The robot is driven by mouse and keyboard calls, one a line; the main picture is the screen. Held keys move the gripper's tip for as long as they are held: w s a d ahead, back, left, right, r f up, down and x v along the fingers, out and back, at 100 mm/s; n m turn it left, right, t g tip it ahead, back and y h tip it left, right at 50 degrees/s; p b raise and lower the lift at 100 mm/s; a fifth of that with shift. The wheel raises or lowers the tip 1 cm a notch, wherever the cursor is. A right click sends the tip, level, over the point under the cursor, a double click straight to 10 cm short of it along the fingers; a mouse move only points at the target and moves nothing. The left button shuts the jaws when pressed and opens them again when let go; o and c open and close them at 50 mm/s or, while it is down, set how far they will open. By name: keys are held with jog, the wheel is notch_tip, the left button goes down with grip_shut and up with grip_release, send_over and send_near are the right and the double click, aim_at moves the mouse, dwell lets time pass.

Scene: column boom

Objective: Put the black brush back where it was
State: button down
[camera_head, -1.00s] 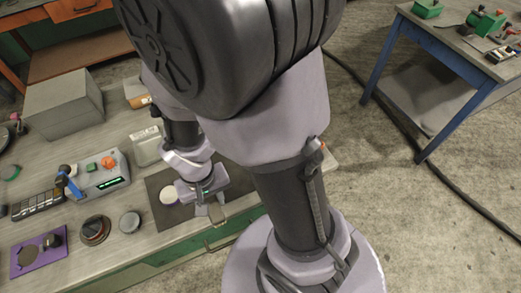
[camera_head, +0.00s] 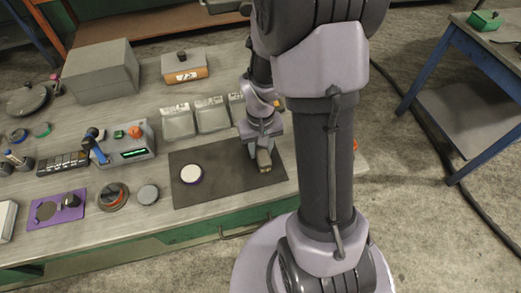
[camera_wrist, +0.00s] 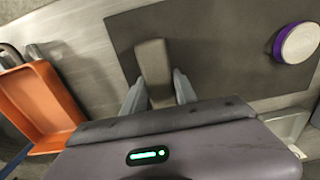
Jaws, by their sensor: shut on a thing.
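My gripper (camera_head: 263,147) points down over the right part of the dark mat (camera_head: 225,187). In the wrist view my gripper (camera_wrist: 157,92) has its two fingers on either side of a grey-brown, oblong block (camera_wrist: 152,58). It is shut on this block, which also shows below the fingers in the head view (camera_head: 264,160). The block looks dull rather than black, and I cannot tell whether it is the brush. Its near end is hidden by my gripper. I cannot tell whether it touches the mat.
A white disc with a purple rim (camera_head: 190,174) lies on the mat's left part. Pale bins (camera_head: 178,122) stand behind the mat. An orange tray (camera_wrist: 38,98) shows in the wrist view. A control box (camera_head: 125,145) and round parts stand left. Most of the mat is bare.

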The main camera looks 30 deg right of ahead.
jog(key=shift+f, duration=0.1)
jog(key=c, duration=1)
grip_release()
jog(key=shift+o, duration=0.2)
notch_tip(320, 180, up, 12)
jog(key=p, duration=0.5)
notch_tip(320, 180, up, 6)
jog(key=t, duration=0.1)
send_over(260, 148)
jog(key=a, duration=0.3)
jog(key=s+a+r+m+t+y, duration=0.1)
jog(key=s+a+r+t, duration=0.3)
jog(key=s+a+r, duration=0.7)
jog(key=shift+s+a+r+t+y, duration=0.2)
jog(key=shift+a+r+t+y, duration=0.1)
jog(key=shift+t+y, duration=0.15)
